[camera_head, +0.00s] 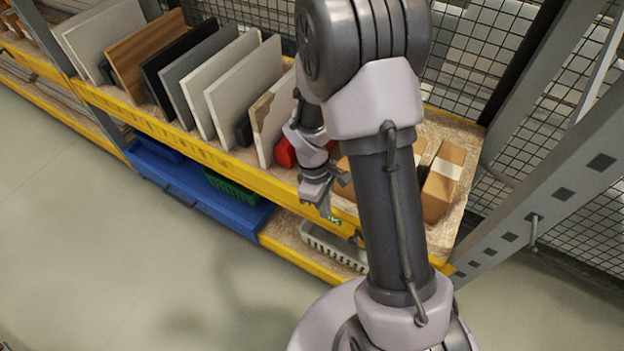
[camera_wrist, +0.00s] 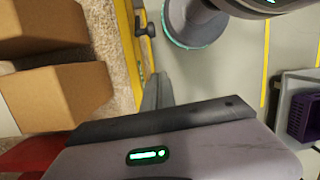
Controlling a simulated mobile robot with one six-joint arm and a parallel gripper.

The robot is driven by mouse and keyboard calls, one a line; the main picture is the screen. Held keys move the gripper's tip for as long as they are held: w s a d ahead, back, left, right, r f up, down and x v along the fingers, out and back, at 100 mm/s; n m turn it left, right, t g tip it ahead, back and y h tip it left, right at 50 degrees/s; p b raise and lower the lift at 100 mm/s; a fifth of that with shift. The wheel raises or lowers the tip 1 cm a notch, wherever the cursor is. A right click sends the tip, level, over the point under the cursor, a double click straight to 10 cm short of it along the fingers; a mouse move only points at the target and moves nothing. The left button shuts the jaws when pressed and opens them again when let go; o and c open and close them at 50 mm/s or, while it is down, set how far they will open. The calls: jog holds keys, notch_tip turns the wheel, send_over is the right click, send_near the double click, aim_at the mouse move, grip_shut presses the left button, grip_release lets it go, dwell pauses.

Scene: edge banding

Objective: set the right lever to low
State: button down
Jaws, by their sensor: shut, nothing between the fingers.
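My gripper (camera_head: 325,207) hangs in front of the yellow front beam (camera_head: 210,155) of the shelf, left of my arm's column. In the wrist view its fingers (camera_wrist: 158,88) are together, with nothing between them. A small dark lever-like knob (camera_wrist: 147,28) sticks out from the yellow beam in the wrist view, beyond the fingertips and apart from them. In the head view a small dark piece (camera_head: 357,238) shows at the beam beside my arm; it may be the same knob. My arm hides part of the beam, and the lever's setting cannot be told.
Upright panels (camera_head: 240,90) stand on the shelf at left. Cardboard boxes (camera_head: 444,180) lie at the right end, close to my gripper in the wrist view. A green label (camera_head: 334,221) is on the beam. A grey crate (camera_head: 330,245) sits below. The floor (camera_head: 100,240) in front is clear.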

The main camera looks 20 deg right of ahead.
jog(key=shift+s+f+n, duration=0.2)
jog(key=shift+f+n, duration=0.2)
jog(key=shift+f, duration=0.5)
jog(key=s+d+f+b, duration=0.3)
jog(key=s+f+b, duration=0.1)
jog(key=f, duration=0.3)
jog(key=shift+s+d+f+b, duration=0.25)
jog(key=shift+d+b, duration=0.05)
jog(key=shift+b, duration=0.35)
